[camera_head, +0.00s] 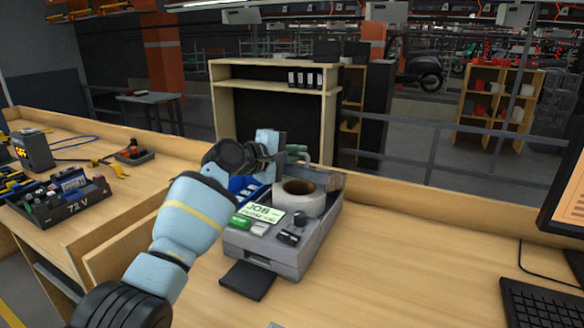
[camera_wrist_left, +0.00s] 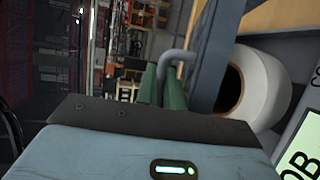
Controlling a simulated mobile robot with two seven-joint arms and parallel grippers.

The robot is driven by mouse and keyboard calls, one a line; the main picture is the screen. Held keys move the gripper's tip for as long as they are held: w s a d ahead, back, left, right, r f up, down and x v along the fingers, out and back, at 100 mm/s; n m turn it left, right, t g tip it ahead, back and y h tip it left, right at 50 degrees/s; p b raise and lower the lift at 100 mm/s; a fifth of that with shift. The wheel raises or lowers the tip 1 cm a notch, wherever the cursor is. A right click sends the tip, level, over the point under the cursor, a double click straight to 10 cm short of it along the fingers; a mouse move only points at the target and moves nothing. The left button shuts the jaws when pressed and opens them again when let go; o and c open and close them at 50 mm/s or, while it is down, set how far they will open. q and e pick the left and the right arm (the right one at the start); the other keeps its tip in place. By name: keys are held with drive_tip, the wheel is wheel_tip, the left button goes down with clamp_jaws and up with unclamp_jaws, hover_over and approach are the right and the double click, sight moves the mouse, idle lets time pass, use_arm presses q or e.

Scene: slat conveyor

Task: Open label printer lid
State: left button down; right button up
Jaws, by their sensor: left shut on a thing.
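The grey label printer (camera_head: 265,248) sits on the wooden bench with its white label roll (camera_head: 312,203) exposed. The roll also shows in the left wrist view (camera_wrist_left: 262,85). The lid appears raised, seen as a grey-blue panel (camera_wrist_left: 212,55) beside the roll in the left wrist view. My left gripper (camera_head: 294,152) is above the back of the printer, its green fingers (camera_wrist_left: 163,85) shut on a curved grey handle (camera_wrist_left: 175,56). My arm and gripper hide part of the lid and the printer's left side. My right gripper is not in view.
Blue bins (camera_head: 240,188) stand close to the printer's left. A monitor (camera_head: 562,190) and keyboard (camera_head: 545,305) are at the right. A toolbox (camera_head: 62,205) is on the left bench. The bench right of the printer is clear.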

use_arm(q)
drive_tip(key=shift+w+d+r+b, duration=0.25)
drive_tip(key=shift+w+r+b, duration=0.05)
drive_tip(key=shift+w+r, duration=0.3)
drive_tip(key=shift+w+d+r+g+y+b, duration=0.3)
drive_tip(key=shift+w+r+g+b, duration=0.1)
drive_tip(key=shift+w+r+g, duration=0.15)
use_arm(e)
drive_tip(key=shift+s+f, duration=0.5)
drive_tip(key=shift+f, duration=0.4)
use_arm(q)
drive_tip(key=shift+w, duration=0.15)
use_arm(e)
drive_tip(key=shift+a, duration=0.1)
use_arm(q)
drive_tip(key=c, duration=1.8)
unclamp_jaws()
